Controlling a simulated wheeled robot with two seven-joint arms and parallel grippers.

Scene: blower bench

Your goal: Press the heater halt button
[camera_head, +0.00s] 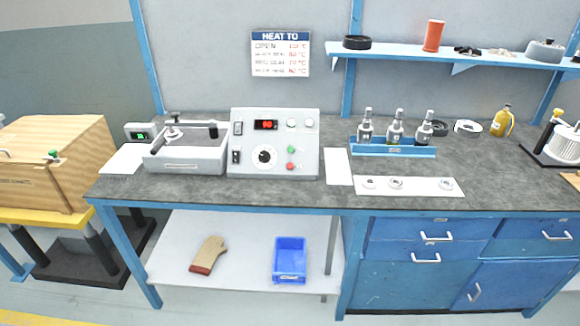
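A light grey control box (273,143) stands on the bench, left of centre. Its sloped front has a red digital display (266,125) at the top and a black dial (264,157) below. A green button (292,149) sits right of the dial, with a red button (290,166) just under it. The labels by the buttons are too small to read. Neither of my grippers is in view, and nothing covers the box's front.
A grey bath unit (187,150) stands close left of the box. A white sheet (338,166) lies to its right, then a blue rack (392,149) with several metal nozzles. A shelf (400,51) hangs above. Space in front of the box is free.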

